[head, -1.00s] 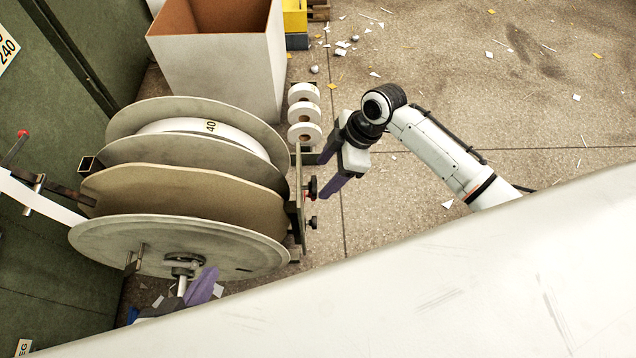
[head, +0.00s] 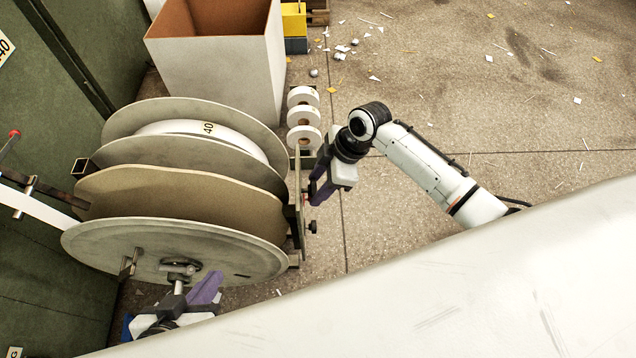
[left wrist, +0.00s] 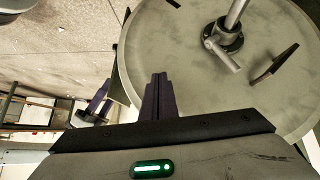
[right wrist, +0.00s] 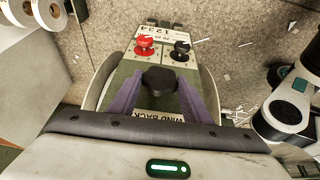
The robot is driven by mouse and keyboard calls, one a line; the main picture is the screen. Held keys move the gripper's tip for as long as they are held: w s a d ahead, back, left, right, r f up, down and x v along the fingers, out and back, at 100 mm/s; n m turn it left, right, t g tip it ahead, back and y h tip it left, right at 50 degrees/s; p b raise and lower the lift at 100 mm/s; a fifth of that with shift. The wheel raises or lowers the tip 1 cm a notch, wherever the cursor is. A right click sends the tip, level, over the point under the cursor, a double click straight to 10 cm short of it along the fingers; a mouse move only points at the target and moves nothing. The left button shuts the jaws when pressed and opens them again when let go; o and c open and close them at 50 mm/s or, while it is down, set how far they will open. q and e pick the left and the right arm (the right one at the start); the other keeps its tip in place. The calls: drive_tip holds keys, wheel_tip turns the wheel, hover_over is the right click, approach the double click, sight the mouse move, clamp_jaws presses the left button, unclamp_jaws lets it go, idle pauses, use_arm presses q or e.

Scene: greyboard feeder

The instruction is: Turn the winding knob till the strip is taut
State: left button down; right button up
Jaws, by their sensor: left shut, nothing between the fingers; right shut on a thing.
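The black winding knob (right wrist: 160,80) stands on a panel by a partly covered label reading "WIND BACK". My right gripper (head: 316,188) is shut on this knob; in the right wrist view its purple fingers press both sides. The white strip (head: 42,211) runs from the reel's left side past a metal bracket; its far end is out of view. My left gripper (head: 212,286) is shut and empty in front of the reel's near flange (head: 160,246). In the left wrist view its fingers (left wrist: 158,92) are together, beside the flange and clear of the hub lever (left wrist: 222,54).
A red knob (right wrist: 145,44) and another black knob (right wrist: 180,50) sit on the panel beyond the held one. White rolls (head: 303,115) stand behind the panel. A large open box (head: 215,70) is at the back.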

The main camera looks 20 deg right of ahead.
use_arm(q)
drive_tip(key=shift+r, duration=0.15)
use_arm(e)
drive_tip(key=shift+w+d+g, duration=0.1)
drive_tip(key=shift+w+g, duration=0.05)
drive_tip(key=shift+g, duration=0.55)
drive_tip(key=o, duration=1.1)
drive_tip(key=shift+c, duration=0.2)
use_arm(q)
drive_tip(key=shift+a, duration=0.1)
use_arm(e)
drive_tip(key=shift+r, duration=0.1)
use_arm(q)
drive_tip(key=a+r+p, duration=0.1)
drive_tip(key=p, duration=0.1)
drive_tip(key=s+a+r+t+p, duration=0.1)
drive_tip(key=p, duration=0.1)
drive_tip(key=shift+s+r+n+y, duration=0.15)
drive_tip(key=shift+n+y, duration=0.15)
drive_tip(key=shift+n, duration=0.1)
use_arm(e)
drive_tip(key=v, duration=1)
drive_tip(key=shift+d, duration=0.15)
